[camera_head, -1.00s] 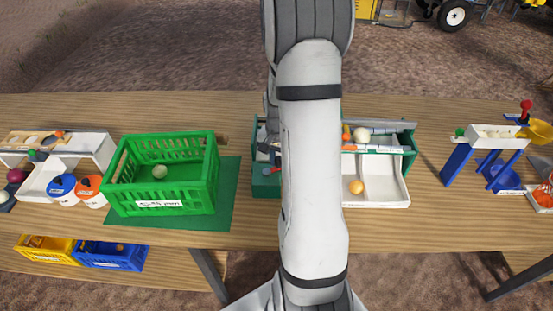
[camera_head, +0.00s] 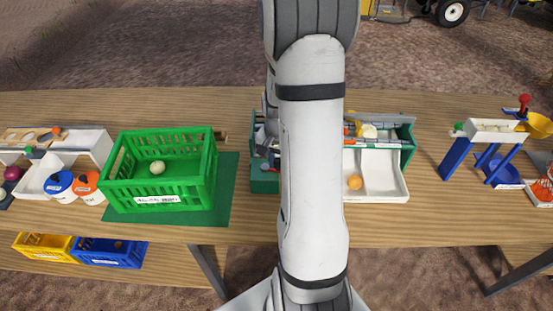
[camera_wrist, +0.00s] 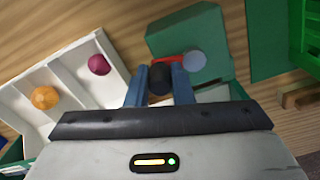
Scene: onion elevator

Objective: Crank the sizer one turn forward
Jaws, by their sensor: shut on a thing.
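The sizer (camera_head: 405,158) is a green frame with grey rollers, partly hidden behind my arm in the head view. A pale onion (camera_head: 369,131) and an orange onion (camera_head: 353,129) lie at its rollers. The wrist view shows its green side box (camera_wrist: 190,35), with a grey round hub (camera_wrist: 194,61) and a red crank arm. My gripper (camera_wrist: 159,77) is shut on the dark crank knob (camera_wrist: 159,80), between its two blue fingers. In the head view my arm hides most of the gripper and the crank.
A green crate (camera_head: 160,190) with a pale onion stands left. A blue-legged stand (camera_head: 455,157) is right.

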